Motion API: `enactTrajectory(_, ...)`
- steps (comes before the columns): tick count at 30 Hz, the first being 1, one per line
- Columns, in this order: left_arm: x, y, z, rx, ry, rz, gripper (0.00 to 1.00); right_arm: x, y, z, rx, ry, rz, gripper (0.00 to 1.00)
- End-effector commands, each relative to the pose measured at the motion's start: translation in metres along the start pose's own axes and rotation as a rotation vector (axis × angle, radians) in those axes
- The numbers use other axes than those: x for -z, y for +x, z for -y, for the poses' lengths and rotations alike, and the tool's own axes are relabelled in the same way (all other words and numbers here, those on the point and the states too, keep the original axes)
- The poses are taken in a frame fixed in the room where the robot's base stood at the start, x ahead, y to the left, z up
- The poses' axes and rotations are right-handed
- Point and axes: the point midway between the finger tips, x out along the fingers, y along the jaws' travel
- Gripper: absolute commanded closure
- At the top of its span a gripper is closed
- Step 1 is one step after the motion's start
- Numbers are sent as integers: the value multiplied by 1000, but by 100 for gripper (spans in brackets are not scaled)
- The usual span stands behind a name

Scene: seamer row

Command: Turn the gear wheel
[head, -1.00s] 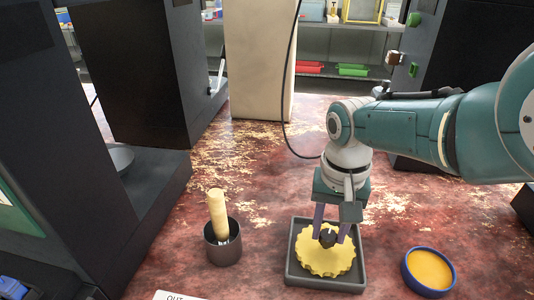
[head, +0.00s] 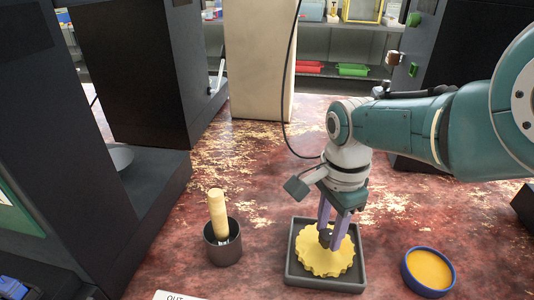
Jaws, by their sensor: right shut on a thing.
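The yellow gear wheel (head: 322,260) lies flat in a square dark grey tray (head: 296,279) at the lower middle of the head view. A dark knob (head: 326,236) stands up at its centre, partly hidden by the fingers. My right gripper (head: 332,236) points down from above, with its purple fingers shut on the knob. My left gripper is not in view.
A dark grey cup (head: 223,252) with a wooden-handled tool (head: 218,212) stands left of the tray. A blue-rimmed round dish (head: 428,272) with yellow contents is to the right. Tall dark machines (head: 140,70) stand at left and back. Worn red floor lies between.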

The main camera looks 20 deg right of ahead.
Motion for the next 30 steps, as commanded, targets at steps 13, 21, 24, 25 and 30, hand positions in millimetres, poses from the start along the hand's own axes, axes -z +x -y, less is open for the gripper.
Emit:
enactTrajectory(13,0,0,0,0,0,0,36,-1,-2,1,0,425,4,100)
enactTrajectory(21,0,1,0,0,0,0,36,-2,-1,1,-1,681,4,100)
enactTrajectory(24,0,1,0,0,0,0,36,-2,-1,1,-1,776,4,100)
enactTrajectory(25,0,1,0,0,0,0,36,-1,-1,1,0,804,4,100)
enactTrajectory(30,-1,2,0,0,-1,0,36,-1,-1,1,-1,965,4,100)
